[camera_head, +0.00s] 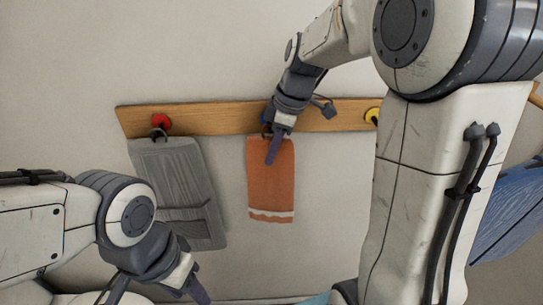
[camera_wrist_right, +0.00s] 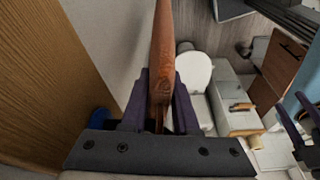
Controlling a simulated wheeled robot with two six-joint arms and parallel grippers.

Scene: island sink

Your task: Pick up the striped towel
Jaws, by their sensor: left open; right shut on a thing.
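The striped towel (camera_head: 271,185), orange with a white band near its bottom, hangs against the wall below a wooden hook rail. My right gripper (camera_head: 274,146) is at the towel's top edge, shut on it. In the right wrist view, the orange towel (camera_wrist_right: 162,50) runs between the two dark fingers of my right gripper (camera_wrist_right: 160,95). The hook behind the towel is hidden by the gripper, so I cannot tell whether its loop is still on it. My left gripper (camera_head: 190,284) is open and empty at the lower left, apart from the towel.
The wooden rail (camera_head: 215,119) has a red knob (camera_head: 161,122) and a yellow knob (camera_head: 372,115). A grey hanging piece (camera_head: 180,185) is left of the towel. A blue cloth (camera_head: 510,215) shows at the far right, partly behind my right arm. The wall below is clear.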

